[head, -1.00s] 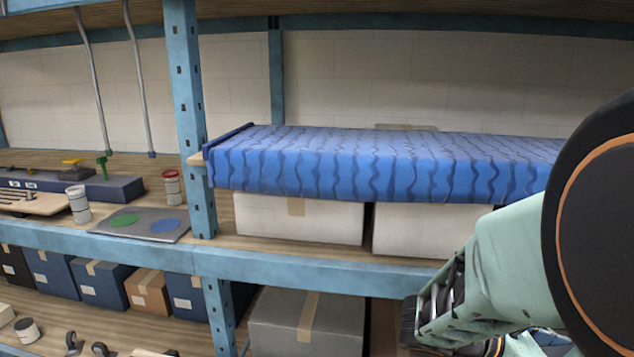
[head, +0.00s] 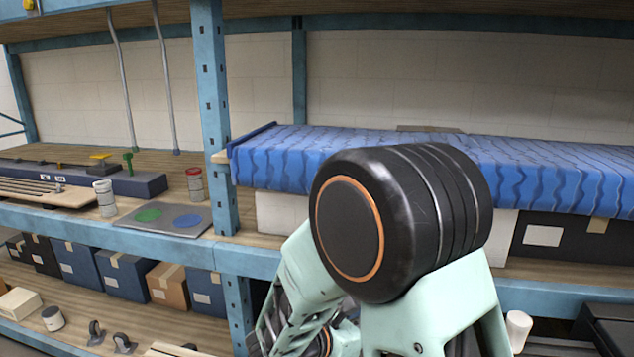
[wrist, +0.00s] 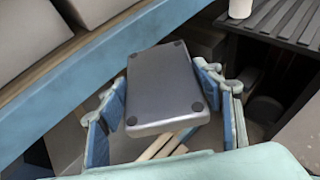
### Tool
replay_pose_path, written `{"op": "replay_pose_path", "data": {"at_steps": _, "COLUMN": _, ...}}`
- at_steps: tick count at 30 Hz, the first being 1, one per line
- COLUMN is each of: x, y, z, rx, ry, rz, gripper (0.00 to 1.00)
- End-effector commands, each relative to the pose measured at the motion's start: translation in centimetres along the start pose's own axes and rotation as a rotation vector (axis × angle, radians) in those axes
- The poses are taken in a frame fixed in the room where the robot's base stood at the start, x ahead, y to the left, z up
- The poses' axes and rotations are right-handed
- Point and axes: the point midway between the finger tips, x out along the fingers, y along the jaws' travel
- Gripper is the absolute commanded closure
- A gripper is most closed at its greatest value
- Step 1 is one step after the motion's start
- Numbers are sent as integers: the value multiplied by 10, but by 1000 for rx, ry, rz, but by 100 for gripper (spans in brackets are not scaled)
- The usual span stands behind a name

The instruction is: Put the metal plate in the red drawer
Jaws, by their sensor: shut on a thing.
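In the wrist view the metal plate (wrist: 163,85), a grey slab with rounded corners and dark round spots at its corners, sits between the blue-padded fingers of my gripper (wrist: 163,102). The gripper is shut on it, with a finger at its left and right sides. The plate is held tilted in the picture, in front of a blue shelf edge. In the head view my arm's links fill the lower middle, and neither the gripper nor the held plate can be made out there. No red drawer shows in either view.
Blue shelving (head: 212,110) spans the head view. A blue wavy-patterned box (head: 555,175) lies on the middle shelf. A grey panel with green and blue discs (head: 165,219), a red-lidded can (head: 194,185) and several boxes stand left. A white cylinder (head: 518,330) stands lower right.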

Motion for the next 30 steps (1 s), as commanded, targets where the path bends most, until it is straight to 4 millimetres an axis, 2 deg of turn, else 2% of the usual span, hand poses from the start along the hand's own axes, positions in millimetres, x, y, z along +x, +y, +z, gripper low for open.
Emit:
{"op": "replay_pose_path", "data": {"at_steps": 1, "x": -1, "y": -3, "z": 10, "rx": 3, "ry": -4, "rz": -8, "gripper": 77}}
{"op": "replay_pose_path", "data": {"at_steps": 8, "x": -5, "y": -3, "z": 20, "rx": 3, "ry": -3, "rz": -10, "gripper": 77}}
{"op": "replay_pose_path", "data": {"at_steps": 18, "x": -16, "y": -3, "z": 48, "rx": 2, "ry": -2, "rz": -11, "gripper": 77}}
{"op": "replay_pose_path", "data": {"at_steps": 24, "x": -20, "y": -3, "z": 57, "rx": 3, "ry": -3, "rz": -9, "gripper": 77}}
{"op": "replay_pose_path", "data": {"at_steps": 30, "x": -20, "y": -4, "z": 56, "rx": 3, "ry": -3, "rz": -10, "gripper": 77}}
